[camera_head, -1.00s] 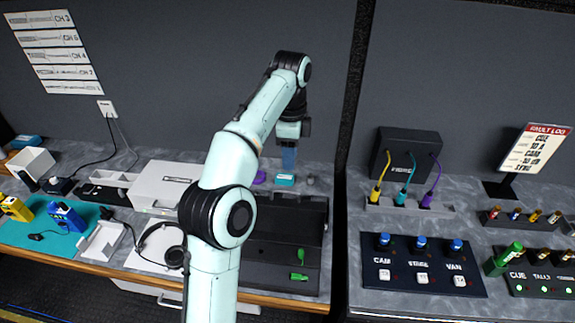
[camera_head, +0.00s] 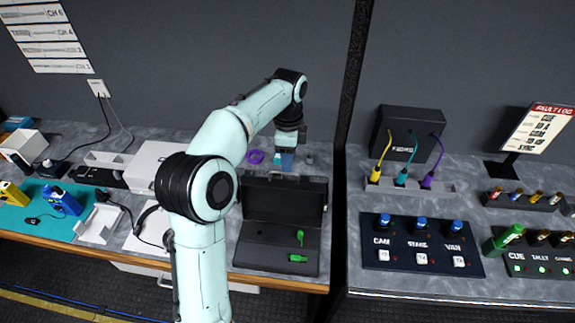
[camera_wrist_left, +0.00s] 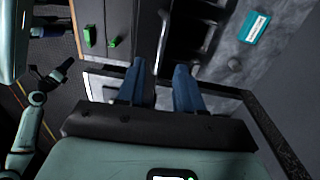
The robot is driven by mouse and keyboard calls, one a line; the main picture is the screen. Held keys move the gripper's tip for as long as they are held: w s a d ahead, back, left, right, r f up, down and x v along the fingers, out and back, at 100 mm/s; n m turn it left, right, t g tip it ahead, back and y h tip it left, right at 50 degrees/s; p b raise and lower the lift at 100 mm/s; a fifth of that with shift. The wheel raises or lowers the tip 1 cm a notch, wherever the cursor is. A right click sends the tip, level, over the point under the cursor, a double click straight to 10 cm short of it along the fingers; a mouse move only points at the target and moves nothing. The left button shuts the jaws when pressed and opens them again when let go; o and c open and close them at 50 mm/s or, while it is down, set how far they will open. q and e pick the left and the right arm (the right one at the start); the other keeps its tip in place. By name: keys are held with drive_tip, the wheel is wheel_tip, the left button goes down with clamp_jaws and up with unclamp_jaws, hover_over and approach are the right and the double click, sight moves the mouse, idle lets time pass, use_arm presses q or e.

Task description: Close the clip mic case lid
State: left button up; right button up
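The clip mic case (camera_head: 262,258) is a black case on the bench, with green clips (camera_head: 300,238) inside. Its lid (camera_head: 283,200) stands raised at the back, open. My left gripper (camera_head: 287,160) points down behind the lid's top edge; contact cannot be told. In the left wrist view its blue fingers (camera_wrist_left: 161,88) are apart with nothing seen between them. The case interior with the green clips (camera_wrist_left: 90,37) shows at upper left there. My right gripper (camera_wrist_left: 61,72) seems to show small and dark at the left of the wrist view; its fingers are unclear.
A white box (camera_head: 145,172) and headset (camera_head: 148,225) stand left. A switch panel (camera_head: 422,243) lies right, beyond a dark post.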

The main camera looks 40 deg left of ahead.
use_arm(q)
drive_tip(key=shift+s+f+b, duration=0.15)
drive_tip(key=shift+f+b, duration=0.15)
drive_tip(key=shift+f, duration=1.3)
clamp_jaws()
